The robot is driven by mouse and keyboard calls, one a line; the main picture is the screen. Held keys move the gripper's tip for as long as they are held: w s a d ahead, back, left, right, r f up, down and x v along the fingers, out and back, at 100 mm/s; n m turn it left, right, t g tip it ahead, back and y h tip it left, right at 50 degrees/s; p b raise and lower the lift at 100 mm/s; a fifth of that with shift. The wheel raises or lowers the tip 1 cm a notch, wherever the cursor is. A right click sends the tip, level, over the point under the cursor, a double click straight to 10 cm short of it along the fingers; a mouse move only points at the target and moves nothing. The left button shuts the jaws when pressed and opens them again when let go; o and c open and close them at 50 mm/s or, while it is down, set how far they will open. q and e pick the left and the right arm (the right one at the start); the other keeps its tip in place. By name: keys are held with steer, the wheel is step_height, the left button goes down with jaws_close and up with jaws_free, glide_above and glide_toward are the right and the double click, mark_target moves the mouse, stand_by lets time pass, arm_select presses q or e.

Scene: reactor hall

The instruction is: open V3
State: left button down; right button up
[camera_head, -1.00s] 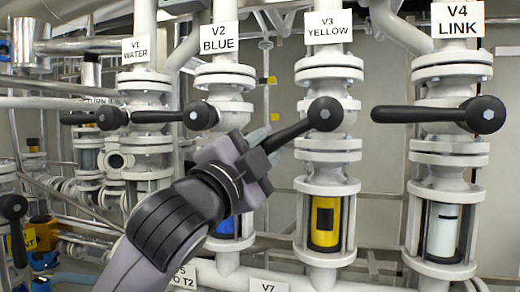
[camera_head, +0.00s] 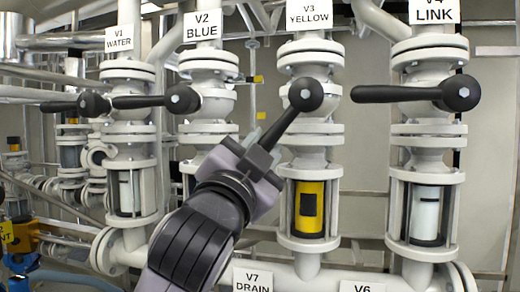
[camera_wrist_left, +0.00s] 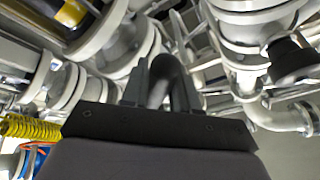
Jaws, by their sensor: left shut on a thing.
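The V3 YELLOW valve (camera_head: 318,112) stands on a white vertical pipe, with its name plate (camera_head: 315,17) above and a yellow sight glass (camera_head: 310,208) below. Its black handle (camera_head: 290,117) slopes down and left from the hub. My left gripper (camera_head: 262,148) is shut on the lower end of this handle. In the left wrist view the dark handle (camera_wrist_left: 172,75) lies between the two fingers of my left gripper (camera_wrist_left: 168,90). My right gripper does not show.
The V4 LINK handle (camera_head: 400,94) is level, to the right. The V2 BLUE handle (camera_head: 150,101) and the V1 WATER handle (camera_head: 65,106) are level, to the left. V7 DRAIN (camera_head: 252,281) and V6 (camera_head: 362,287) plates are below.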

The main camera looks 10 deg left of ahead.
arm_select(q)
steer(key=shift+f, duration=0.1)
steer(key=c, duration=0.9)
jaws_free()
steer(key=shift+c, duration=0.2)
steer(key=v, duration=0.7)
steer(key=shift+b, duration=0.45)
